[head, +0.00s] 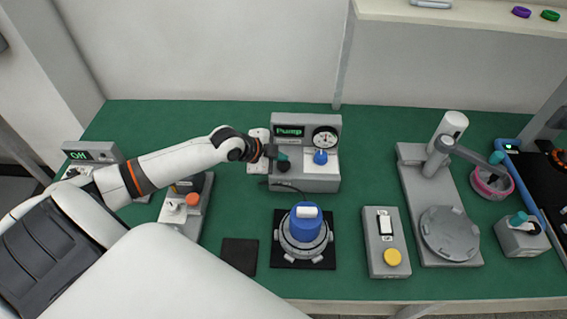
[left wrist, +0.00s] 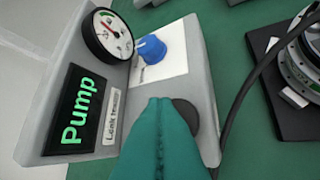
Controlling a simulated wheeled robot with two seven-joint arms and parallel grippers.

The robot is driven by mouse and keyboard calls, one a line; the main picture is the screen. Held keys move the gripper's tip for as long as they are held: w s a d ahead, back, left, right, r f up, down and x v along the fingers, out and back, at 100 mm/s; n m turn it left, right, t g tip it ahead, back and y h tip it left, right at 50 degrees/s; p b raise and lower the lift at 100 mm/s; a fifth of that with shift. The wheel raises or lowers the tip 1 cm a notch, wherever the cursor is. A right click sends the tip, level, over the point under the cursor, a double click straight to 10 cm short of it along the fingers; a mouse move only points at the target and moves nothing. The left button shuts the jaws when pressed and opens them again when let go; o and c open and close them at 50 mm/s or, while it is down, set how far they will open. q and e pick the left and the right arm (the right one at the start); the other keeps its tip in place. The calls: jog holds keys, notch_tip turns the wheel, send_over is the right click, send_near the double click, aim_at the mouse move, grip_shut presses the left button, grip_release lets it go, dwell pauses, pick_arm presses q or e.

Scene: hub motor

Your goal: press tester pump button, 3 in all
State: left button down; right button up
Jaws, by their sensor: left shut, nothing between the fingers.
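The grey leak tester (head: 303,184) stands at the back middle of the green table, its display (head: 289,131) reading "Pump" in green. It has a round gauge (head: 325,139) and a blue knob (head: 320,157). A dark round button (head: 284,166) sits left of the knob. In the left wrist view the button (left wrist: 187,112) is partly hidden behind my teal fingertips. My left gripper (head: 281,157) is shut and empty, its tips over or at the button. I cannot tell whether they touch it. My right gripper is not in view.
A hub motor with a blue top (head: 306,222) sits on a black mat (head: 289,263) in front of the tester. A grey box with a yellow button (head: 392,257) and a press-like stand (head: 450,235) are to the right. A black pad (head: 239,255) lies front left.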

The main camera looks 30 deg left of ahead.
aim_at(283, 165)
pick_arm(q)
jog(key=shift+f, duration=0.1)
dwell(0.5)
jog(key=shift+f, duration=0.35)
jog(key=shift+s+f+b, duration=0.1)
jog(key=shift+f+b, duration=0.7)
jog(key=shift+f, duration=0.25)
dwell(0.8)
jog(key=shift+r, duration=0.1)
jog(key=shift+r+p, duration=1.3)
jog(key=shift+r, duration=0.05)
jog(key=shift+r, duration=0.15)
notch_tip(283, 165, up, 5)
jog(key=p, duration=0.4)
jog(key=shift+p, duration=0.35)
